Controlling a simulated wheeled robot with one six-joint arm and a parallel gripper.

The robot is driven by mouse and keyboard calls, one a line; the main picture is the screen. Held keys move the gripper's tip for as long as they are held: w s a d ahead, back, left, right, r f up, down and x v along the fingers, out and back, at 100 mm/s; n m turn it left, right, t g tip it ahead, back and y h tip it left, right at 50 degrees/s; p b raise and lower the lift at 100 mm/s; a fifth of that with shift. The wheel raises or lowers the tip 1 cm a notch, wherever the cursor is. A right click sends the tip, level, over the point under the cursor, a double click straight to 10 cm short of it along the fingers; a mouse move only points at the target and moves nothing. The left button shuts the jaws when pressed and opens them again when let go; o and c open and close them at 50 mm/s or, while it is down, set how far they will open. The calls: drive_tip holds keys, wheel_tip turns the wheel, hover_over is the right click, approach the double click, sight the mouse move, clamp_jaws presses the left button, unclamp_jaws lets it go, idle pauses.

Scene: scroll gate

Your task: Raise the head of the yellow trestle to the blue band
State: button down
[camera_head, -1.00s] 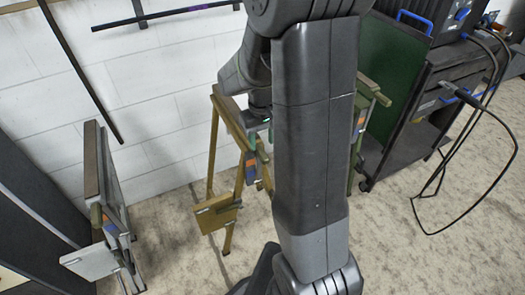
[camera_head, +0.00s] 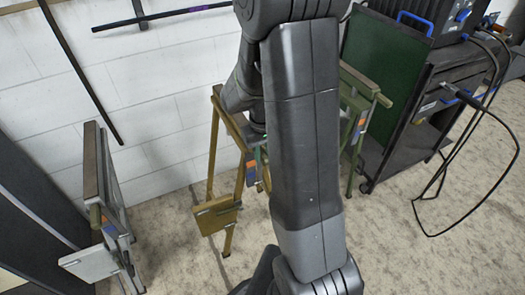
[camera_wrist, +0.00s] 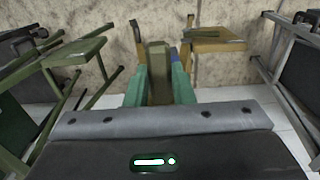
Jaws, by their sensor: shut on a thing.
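The yellow trestle (camera_head: 217,213) stands by the white wall, left of my arm. Its top beam slopes from the wall toward me, and a flat yellow board sits low on its legs. An orange patch and a blue band show on its near end, partly hidden by my arm. My gripper (camera_wrist: 159,78) points down at the trestle's head. Its teal fingers are shut on an olive-yellow piece (camera_wrist: 159,66) of the trestle. A blue patch shows beside the right finger in the wrist view. In the head view my arm hides most of the grip.
A grey trestle (camera_head: 105,190) stands at the left by a dark panel. A green trestle (camera_head: 364,85) stands just right of my arm. A dark cart (camera_head: 425,115) with cables hanging to the floor is at the right. The carpet in front is mostly clear.

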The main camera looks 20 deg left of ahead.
drive_tip(key=shift+w+a+r+p, duration=0.1)
drive_tip(key=shift+r+p, duration=1.8)
drive_tip(key=shift+r, duration=0.8)
drive_tip(key=shift+f, duration=0.1)
drive_tip(key=c, duration=1.2)
unclamp_jaws()
drive_tip(key=shift+c, duration=0.2)
wheel_tip(320, 180, up, 14)
drive_tip(key=shift+f+p, duration=0.15)
drive_tip(key=shift+p, duration=0.3)
wheel_tip(320, 180, down, 15)
drive_tip(key=shift+r+b, duration=0.1)
drive_tip(key=shift+b, duration=0.85)
